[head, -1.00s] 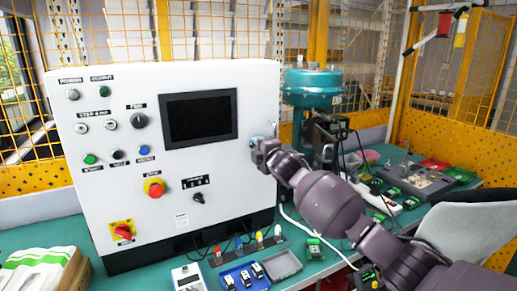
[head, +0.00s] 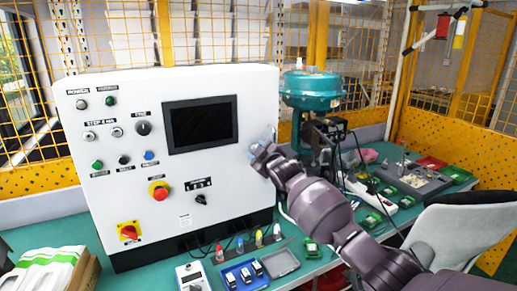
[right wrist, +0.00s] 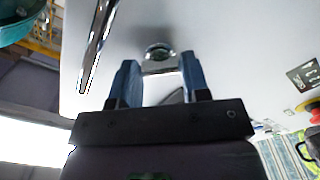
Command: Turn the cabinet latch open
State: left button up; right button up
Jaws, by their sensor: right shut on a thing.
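The white cabinet (head: 110,215) stands on the green bench, its front closed. The latch (right wrist: 160,66) is a small chrome piece on the cabinet's front face, seen in the right wrist view with a round dark-centred boss behind it. My right gripper (head: 262,150) is at the right edge of the cabinet front. In the right wrist view its blue fingers (right wrist: 161,78) stand on both sides of the latch, shut on it. In the head view the gripper hides the latch. My left gripper is not in view.
A long chrome bar (right wrist: 98,45) stands off the cabinet face beside the latch. A teal valve actuator (head: 312,88) stands right of the cabinet. A blue tray (head: 244,277) and a grey tray (head: 281,263) lie in front. A grey chair (head: 465,230) is at the right.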

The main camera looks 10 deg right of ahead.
jog(key=shift+m+p, duration=1.25)
jog(key=shift+m, duration=3.15)
jog(key=o, duration=0.9)
jog(key=shift+s, duration=0.15)
jog(key=v, duration=1)
jog(key=shift+s+d, duration=0.15)
jog(key=shift+s, duration=0.1)
